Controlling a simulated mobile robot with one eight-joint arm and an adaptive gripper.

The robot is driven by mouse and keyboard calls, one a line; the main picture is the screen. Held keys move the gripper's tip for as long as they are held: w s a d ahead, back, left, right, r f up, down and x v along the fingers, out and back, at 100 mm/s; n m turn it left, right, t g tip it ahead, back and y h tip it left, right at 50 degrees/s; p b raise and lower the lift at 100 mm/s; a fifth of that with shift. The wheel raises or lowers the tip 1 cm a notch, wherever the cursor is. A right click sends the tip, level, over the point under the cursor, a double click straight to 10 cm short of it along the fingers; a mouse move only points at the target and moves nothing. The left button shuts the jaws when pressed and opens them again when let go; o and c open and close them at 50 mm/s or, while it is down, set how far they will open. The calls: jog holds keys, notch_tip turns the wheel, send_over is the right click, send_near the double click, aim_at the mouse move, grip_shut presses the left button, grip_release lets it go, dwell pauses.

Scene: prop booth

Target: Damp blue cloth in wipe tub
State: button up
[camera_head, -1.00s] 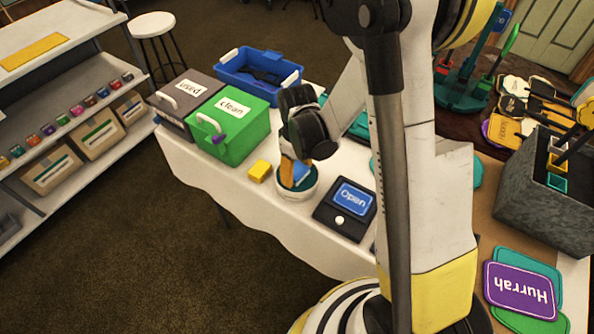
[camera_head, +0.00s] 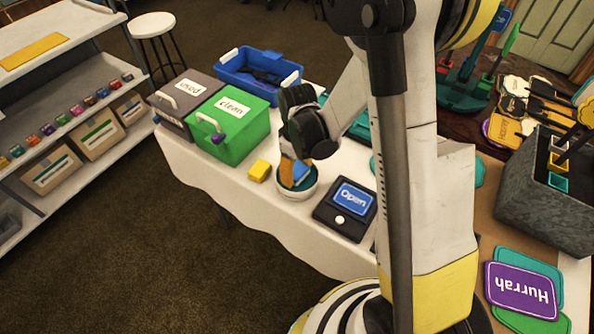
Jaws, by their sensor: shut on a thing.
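The wipe tub (camera_head: 297,191) is a small round white bowl with a teal inside, near the front edge of the white-covered table. My gripper (camera_head: 297,164) points down over the tub and is shut on the blue cloth (camera_head: 301,169), of which a small patch shows at the tub's mouth. An orange piece (camera_head: 287,170) shows beside the blue; I cannot tell what it is. My gripper's dark body hides the tub's back rim and much of the cloth.
A yellow block (camera_head: 259,171) lies left of the tub, and a black box with a blue "Open" sign (camera_head: 352,196) stands right. Behind are a green "clean" bin (camera_head: 242,140), a grey "used" bin (camera_head: 178,90) and a blue crate (camera_head: 235,77).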

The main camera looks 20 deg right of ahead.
aim_at(297, 170)
dwell(0.3)
jog(key=shift+r+p, duration=2.4)
jog(key=shift+r, duration=1.1)
